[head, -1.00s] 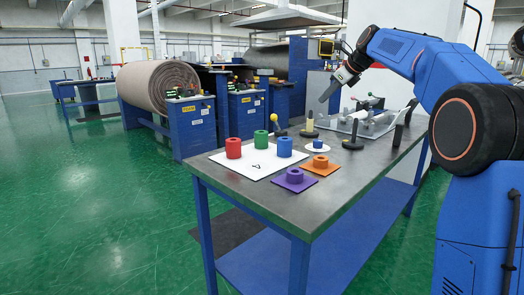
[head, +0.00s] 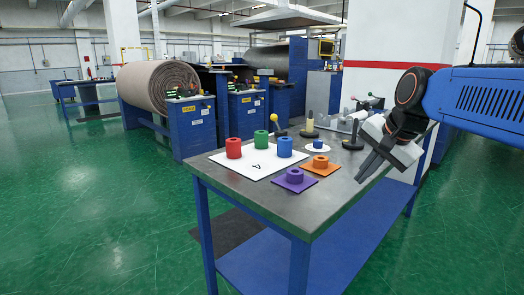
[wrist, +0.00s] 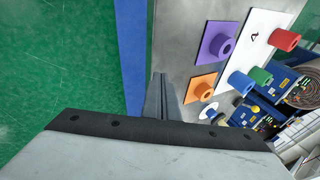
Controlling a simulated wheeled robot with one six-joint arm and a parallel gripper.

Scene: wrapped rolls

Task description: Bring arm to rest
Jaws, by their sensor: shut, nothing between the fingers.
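My gripper (head: 368,168) is at the right side of the table in the head view, above its right edge, with the fingers pointing down and to the left. The fingers (wrist: 160,98) are together and empty in the wrist view. My blue arm reaches in from the right edge of the head view. The grey-topped table (head: 335,198) holds several wrapped rolls. A red roll (head: 233,148), a green roll (head: 261,139) and a blue roll (head: 285,147) stand on a white sheet. An orange roll (head: 320,162) and a purple roll (head: 294,175) stand on their own coloured squares.
A small blue roll (head: 318,144) stands on a white disc. Dark-based upright tools (head: 353,135) and a clear tray with fittings (head: 345,122) are at the table's back. A large brown roll (head: 158,90) and blue machines stand behind. Green floor lies open on the left.

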